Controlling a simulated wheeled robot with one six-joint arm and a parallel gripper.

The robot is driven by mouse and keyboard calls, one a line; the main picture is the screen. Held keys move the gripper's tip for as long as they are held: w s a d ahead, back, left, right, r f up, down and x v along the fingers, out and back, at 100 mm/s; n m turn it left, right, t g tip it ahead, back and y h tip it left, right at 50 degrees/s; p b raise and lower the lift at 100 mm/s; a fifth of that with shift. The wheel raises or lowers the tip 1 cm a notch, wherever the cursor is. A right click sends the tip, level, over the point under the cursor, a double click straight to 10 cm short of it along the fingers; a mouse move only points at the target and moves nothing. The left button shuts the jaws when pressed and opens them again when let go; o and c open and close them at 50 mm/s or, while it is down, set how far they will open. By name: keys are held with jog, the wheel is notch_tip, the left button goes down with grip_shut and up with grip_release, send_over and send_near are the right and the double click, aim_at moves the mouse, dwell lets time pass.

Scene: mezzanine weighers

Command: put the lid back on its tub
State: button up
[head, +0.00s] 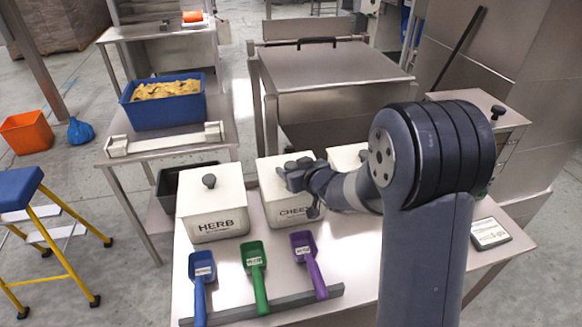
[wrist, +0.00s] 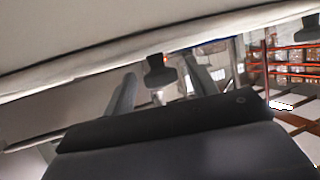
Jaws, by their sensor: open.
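A white tub marked HERB (head: 215,222) has a lid with a dark knob (head: 209,181) on it. A similar tub (head: 275,190), its label partly covered and starting "CHEE", stands to its right. A third white tub (head: 346,156) is mostly hidden behind my arm. My gripper (head: 291,172) is over the top of the CHEE tub, jaws open. In the wrist view, a dark knob (wrist: 160,71) on a pale lid surface (wrist: 90,50) shows between my two spread fingers (wrist: 160,92). Whether the fingers touch the knob cannot be told.
Blue, green (head: 254,270) and purple scoops lie at the table's front by a grey bar (head: 262,307). A scale-like pad (head: 490,233) lies at the right. A blue crate (head: 165,112) stands on the left table. A yellow step stool (head: 50,235) stands at far left.

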jog(key=v, duration=1)
jog(key=shift+s+r+p, duration=0.15)
jog(key=shift+s+p, duration=0.15)
jog(key=shift+p, duration=0.05)
jog(key=shift+d, duration=0.15)
